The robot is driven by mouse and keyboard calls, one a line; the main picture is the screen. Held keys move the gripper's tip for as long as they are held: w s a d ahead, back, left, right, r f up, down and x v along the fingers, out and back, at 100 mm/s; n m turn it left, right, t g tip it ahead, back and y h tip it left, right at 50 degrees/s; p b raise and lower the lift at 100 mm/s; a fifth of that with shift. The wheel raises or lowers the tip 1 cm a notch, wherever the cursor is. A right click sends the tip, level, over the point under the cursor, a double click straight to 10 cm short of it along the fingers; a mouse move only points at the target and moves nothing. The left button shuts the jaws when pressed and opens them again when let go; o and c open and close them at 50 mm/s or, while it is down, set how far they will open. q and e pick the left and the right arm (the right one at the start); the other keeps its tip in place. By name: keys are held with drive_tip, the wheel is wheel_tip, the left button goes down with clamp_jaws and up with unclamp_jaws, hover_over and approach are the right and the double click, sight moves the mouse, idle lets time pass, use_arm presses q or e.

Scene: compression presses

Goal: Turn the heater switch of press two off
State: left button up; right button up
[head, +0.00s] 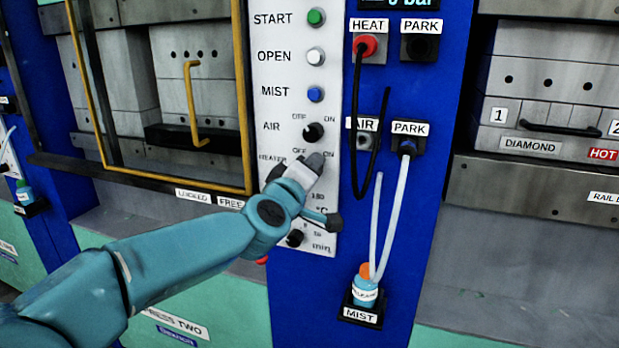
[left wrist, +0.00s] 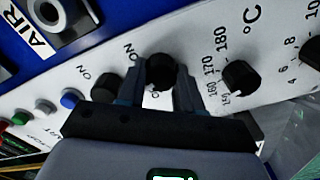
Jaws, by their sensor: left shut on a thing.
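The heater switch is a round black knob (left wrist: 160,72) on the white control panel (head: 268,98) of press two. In the left wrist view it sits between the two fingers of my left gripper (left wrist: 158,90), which is shut on it. An ON mark shows beside it; which way the knob points I cannot tell. In the head view my left gripper (head: 318,165) covers the knob beside the HEATER label and the OFF and ON marks. My right gripper is not in view.
The black air knob (head: 314,132) is just above, and the temperature dial (left wrist: 240,77) is on the heater knob's other side. Green, white and blue buttons line the panel's upper part. A red HEAT plug (head: 367,45), hanging cables and a MIST bottle (head: 365,284) are to the right.

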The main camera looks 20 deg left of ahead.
use_arm(q)
drive_tip(key=shift+f+n+b, duration=0.1)
drive_tip(key=shift+n+b, duration=0.45)
drive_tip(key=shift+n, duration=1.05)
drive_tip(key=o, duration=1)
drive_tip(key=s, duration=1.6)
drive_tip(key=shift+s+a, duration=0.15)
drive_tip(key=shift+a, duration=0.15)
